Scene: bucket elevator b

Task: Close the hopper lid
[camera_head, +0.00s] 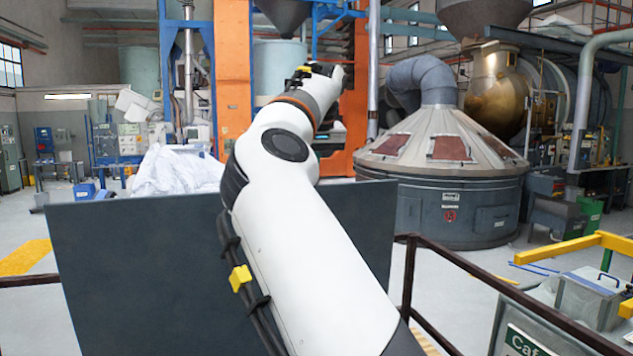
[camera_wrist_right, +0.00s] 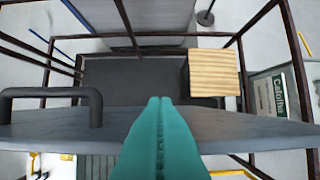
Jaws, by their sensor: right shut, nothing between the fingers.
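A large dark grey panel (camera_head: 120,270), which looks like the raised hopper lid, stands upright in front of me in the head view. My right arm reaches up across it, and its wrist end with the right gripper (camera_head: 322,70) is above and beyond the panel's top edge. In the right wrist view the teal fingers of the right gripper (camera_wrist_right: 160,102) are shut and empty. They overlap the grey lid (camera_wrist_right: 235,130), seen nearly edge-on; I cannot tell whether they touch it. A dark bar handle (camera_wrist_right: 50,93) is on the lid, left of the fingers. The hopper opening is not clearly visible.
Dark railings (camera_head: 440,250) border my platform on the right, and also show in the wrist view (camera_wrist_right: 125,20). A pale wooden block (camera_wrist_right: 213,72) lies beyond the fingers. A large conical machine (camera_head: 440,190) and an orange frame (camera_head: 232,70) stand behind the panel.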

